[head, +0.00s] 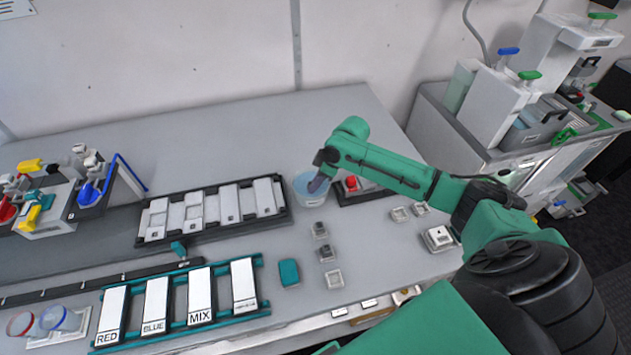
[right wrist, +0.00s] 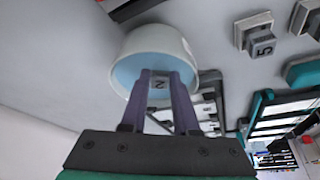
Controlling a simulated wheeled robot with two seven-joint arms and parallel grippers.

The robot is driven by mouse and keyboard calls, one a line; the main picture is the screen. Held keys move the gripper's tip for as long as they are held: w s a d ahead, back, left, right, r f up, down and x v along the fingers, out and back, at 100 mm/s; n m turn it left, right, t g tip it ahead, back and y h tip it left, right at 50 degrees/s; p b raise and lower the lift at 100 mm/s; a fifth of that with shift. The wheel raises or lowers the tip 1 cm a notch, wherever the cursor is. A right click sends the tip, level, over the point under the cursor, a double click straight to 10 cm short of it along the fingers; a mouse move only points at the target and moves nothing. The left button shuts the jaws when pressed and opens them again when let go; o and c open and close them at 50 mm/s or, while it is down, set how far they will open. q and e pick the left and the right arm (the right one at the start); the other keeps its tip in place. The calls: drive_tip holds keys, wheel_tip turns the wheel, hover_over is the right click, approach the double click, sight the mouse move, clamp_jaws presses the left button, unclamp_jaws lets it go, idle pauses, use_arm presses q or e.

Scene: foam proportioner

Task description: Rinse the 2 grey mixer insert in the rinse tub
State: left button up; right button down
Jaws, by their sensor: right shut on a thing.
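The rinse tub (head: 311,198) is a round whitish tub with blue inside, standing on the bench right of the dark panel rack. In the right wrist view the tub (right wrist: 182,42) lies right beyond my fingers. My right gripper (head: 318,184) points down into the tub's opening. My left gripper is out of view.
Several small grey blocks and square holders stand right of centre, one a grey insert marked 5 (right wrist: 263,47). A teal block (head: 289,272) lies nearby. A dark base with a red button (head: 352,183) sits right beside the tub. The labelled panel rack (head: 262,309) is at the front.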

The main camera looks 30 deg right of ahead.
drive_tip(key=shift+w, duration=0.15)
drive_tip(key=shift+w+d+b, duration=0.2)
drive_tip(key=shift+w+b, duration=0.15)
drive_tip(key=shift+w, duration=0.3)
drive_tip(key=shift+s+r+p, duration=0.1)
drive_tip(key=shift+s+p, duration=0.2)
drive_tip(key=shift+p, duration=0.3)
drive_tip(key=shift+s+a, duration=0.1)
drive_tip(key=shift+s, duration=0.05)
